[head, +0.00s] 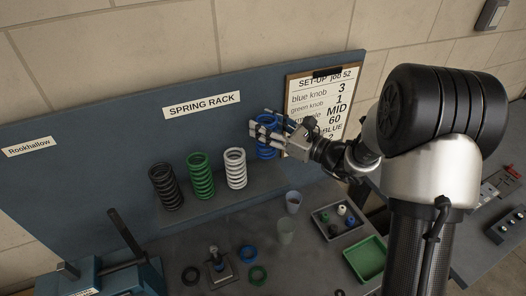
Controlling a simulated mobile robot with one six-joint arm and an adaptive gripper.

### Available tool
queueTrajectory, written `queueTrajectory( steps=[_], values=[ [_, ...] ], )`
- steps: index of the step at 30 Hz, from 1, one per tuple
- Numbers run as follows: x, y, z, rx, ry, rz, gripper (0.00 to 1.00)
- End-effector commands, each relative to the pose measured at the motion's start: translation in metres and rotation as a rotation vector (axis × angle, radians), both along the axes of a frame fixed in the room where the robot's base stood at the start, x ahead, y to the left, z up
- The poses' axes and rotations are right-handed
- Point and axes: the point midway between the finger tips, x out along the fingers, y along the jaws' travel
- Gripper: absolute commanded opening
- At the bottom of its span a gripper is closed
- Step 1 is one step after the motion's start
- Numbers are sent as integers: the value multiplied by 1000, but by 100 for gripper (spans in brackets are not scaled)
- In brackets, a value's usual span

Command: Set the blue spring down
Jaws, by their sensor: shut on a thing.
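The blue spring (267,151) is at the right end of the row of springs, in front of the rack's back panel. My gripper (264,134) reaches in from the right and is shut on it, with the fingers across its upper and middle part. The spring looks roughly upright. Its lower end is near the shelf of the spring rack (210,206); whether it touches the shelf or hangs just above it, I cannot tell.
A white spring (235,168), a green spring (200,176) and a black spring (166,187) stand left of the blue one. A clipboard (318,100) hangs behind my wrist. Below are clear cups (293,202), a tray of knobs (338,219) and a green bin (365,257).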

Motion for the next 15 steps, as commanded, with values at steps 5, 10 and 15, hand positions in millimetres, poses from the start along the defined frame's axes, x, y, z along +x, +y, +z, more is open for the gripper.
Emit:
queueTrajectory(
  steps=[5, 10, 15],
  values=[
    [0, 0, -33, 2, 0, 0, 9],
    [0, 0, -43, 1, -3, 1, 9],
    [0, 0, -64, 2, 1, 1, 9]
  ],
)
